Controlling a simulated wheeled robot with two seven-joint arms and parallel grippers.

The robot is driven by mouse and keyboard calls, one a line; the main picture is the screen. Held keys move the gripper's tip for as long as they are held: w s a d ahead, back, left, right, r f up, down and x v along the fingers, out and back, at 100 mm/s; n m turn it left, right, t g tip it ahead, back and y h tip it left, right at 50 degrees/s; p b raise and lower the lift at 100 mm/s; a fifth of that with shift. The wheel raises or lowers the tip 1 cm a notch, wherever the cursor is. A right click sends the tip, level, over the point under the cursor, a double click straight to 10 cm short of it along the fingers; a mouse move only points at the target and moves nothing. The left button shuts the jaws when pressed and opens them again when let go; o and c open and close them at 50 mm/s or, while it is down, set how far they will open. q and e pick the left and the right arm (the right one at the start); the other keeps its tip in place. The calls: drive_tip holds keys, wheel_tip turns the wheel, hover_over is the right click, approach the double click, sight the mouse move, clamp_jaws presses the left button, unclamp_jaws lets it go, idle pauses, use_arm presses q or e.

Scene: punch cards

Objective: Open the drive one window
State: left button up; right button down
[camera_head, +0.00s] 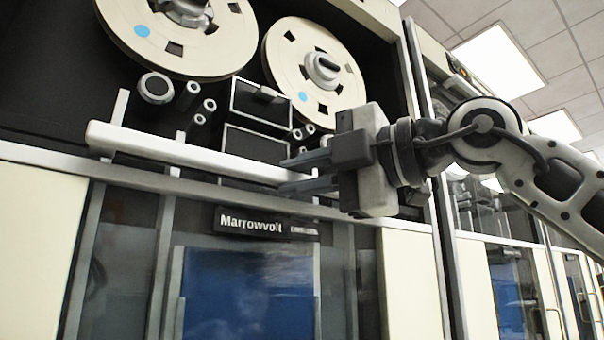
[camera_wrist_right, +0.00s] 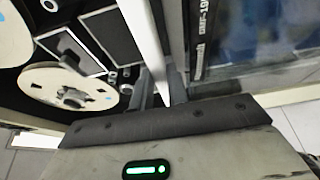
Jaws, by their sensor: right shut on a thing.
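The tape drive cabinet with two cream reels (camera_head: 180,35) (camera_wrist_right: 60,90) fills the head view's left and middle. A long white bar (camera_head: 180,152) runs across below the reels, at the lower edge of the drive window. It shows in the wrist view as a pale strip (camera_wrist_right: 150,35). My right gripper (camera_head: 298,172) is at the bar's right end, one finger above and one below, shut on it. The wrist view shows the bar between the fingers (camera_wrist_right: 160,90). The window's glass is hard to make out, so I cannot tell how far it stands open. My left gripper is out of view.
Below the bar is a dark "Marrowvolt" label (camera_head: 262,222) over a glazed lower panel with blue behind it (camera_head: 250,290). Cream panels (camera_head: 38,240) flank it. More cabinets (camera_head: 500,280) stand to the right, beyond my right arm.

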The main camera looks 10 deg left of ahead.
drive_tip(key=c, duration=1.4)
unclamp_jaws()
drive_tip(key=shift+o, duration=0.2)
drive_tip(key=shift+d, duration=0.15)
